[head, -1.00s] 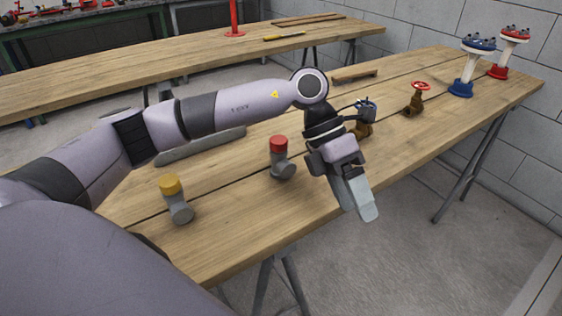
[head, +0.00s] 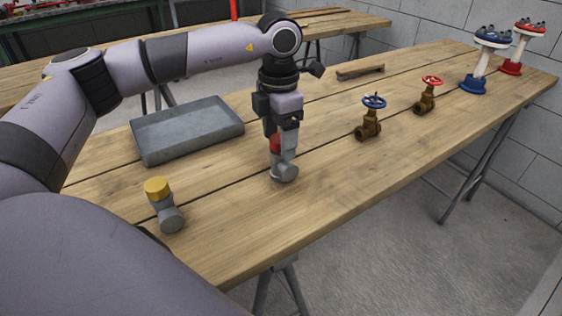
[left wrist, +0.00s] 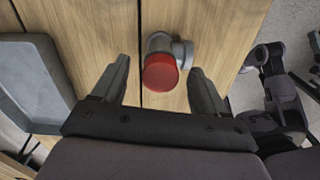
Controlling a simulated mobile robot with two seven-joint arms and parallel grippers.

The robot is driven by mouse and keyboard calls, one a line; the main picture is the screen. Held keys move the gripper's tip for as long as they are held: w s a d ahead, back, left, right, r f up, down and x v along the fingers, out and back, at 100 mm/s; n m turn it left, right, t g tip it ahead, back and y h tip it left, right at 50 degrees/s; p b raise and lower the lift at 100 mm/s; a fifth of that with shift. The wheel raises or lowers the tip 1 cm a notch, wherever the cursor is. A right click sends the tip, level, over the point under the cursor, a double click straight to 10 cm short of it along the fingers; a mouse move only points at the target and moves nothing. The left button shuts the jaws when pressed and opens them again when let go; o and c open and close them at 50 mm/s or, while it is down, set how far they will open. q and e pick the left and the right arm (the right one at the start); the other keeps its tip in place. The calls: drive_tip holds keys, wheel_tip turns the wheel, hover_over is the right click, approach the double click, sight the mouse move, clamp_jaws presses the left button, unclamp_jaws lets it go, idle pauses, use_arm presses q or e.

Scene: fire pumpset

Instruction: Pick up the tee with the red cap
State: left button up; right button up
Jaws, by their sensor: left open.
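The tee with the red cap (head: 284,171) is a grey pipe fitting standing on the wooden table. Its red cap (left wrist: 161,71) faces up in the left wrist view. My left gripper (head: 283,150) points down over it and partly hides it in the head view. In the left wrist view the left gripper's (left wrist: 160,82) two fingers are apart, one on each side of the tee, with gaps visible. My right gripper cannot be made out in the head view.
A tee with a yellow cap (head: 165,206) stands at the left front. A grey tray (head: 187,130) lies behind. A blue-wheel valve (head: 369,120), a red-wheel valve (head: 426,95), and blue (head: 473,84) and red (head: 512,66) flanged pieces stand to the right. The front middle is clear.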

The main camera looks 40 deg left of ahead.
use_arm(q)
drive_tip(key=shift+f, duration=0.8)
clamp_jaws()
drive_tip(key=shift+r, duration=0.1)
